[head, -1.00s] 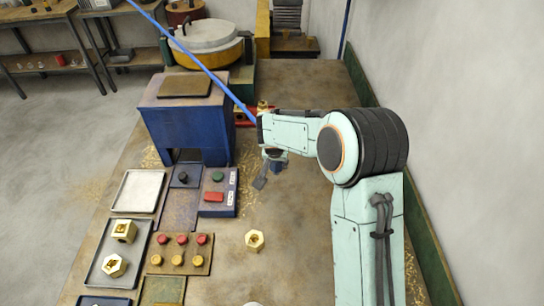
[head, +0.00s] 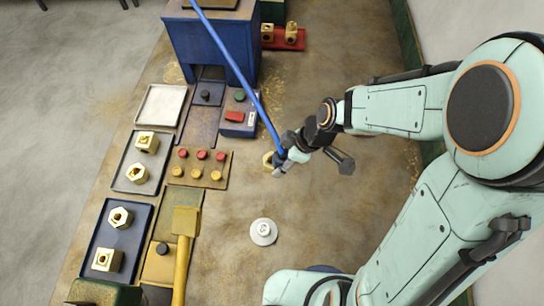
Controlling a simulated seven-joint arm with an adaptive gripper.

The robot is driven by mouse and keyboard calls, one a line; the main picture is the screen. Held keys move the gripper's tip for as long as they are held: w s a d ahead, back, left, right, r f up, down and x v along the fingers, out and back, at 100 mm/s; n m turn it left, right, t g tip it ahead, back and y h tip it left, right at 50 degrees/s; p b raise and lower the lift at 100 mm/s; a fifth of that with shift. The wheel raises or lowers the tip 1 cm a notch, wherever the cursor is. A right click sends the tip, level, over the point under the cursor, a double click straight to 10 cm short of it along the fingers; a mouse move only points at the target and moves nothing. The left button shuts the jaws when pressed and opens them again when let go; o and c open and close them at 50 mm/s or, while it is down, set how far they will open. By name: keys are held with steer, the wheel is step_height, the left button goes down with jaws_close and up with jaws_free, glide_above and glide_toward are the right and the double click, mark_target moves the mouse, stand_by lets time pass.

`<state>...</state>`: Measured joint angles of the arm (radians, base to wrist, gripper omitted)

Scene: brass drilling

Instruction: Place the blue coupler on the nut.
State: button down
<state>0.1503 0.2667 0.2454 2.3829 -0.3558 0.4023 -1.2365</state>
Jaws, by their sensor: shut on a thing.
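A brass nut (head: 267,161) stands on the brown table in the head view, partly hidden behind my gripper. My gripper (head: 280,162) is small in this view and sits right beside or over the nut. It is shut on the blue coupler (head: 281,152) at the lower end of a blue hose (head: 240,75), which runs up and left out of the picture. The fingers hide most of the coupler. I cannot tell whether the coupler touches the nut or hangs just above it.
Trays with brass nuts (head: 148,141) (head: 120,217) line the left side, near a board of red and yellow knobs (head: 200,170). A blue machine (head: 212,45) stands at the back. A white round piece (head: 263,231) lies in front. The table right of the nut is clear.

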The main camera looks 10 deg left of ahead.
steer(key=shift+s+d+r+n, duration=0.6)
steer(key=shift+s+d+r, duration=0.65)
steer(key=shift+s+r, duration=1.3)
steer(key=w+a+f, duration=0.1)
steer(key=w, duration=0.1)
steer(key=w+a+f, duration=0.1)
steer(key=w+f, duration=0.1)
steer(key=w+a+f, duration=0.1)
steer(key=w, duration=0.1)
steer(key=shift+w+f, duration=0.15)
steer(key=shift+f, duration=0.05)
glide_toward(265, 159)
steer(key=shift+a+f, duration=0.6)
steer(key=shift+a, duration=0.35)
steer(key=shift+w+a+f, duration=0.1)
steer(key=shift+w+f, duration=0.05)
steer(key=shift+f, duration=1.65)
steer(key=shift+f, duration=0.15)
steer(key=c, duration=0.7)
jaws_free()
steer(key=shift+c, duration=0.2)
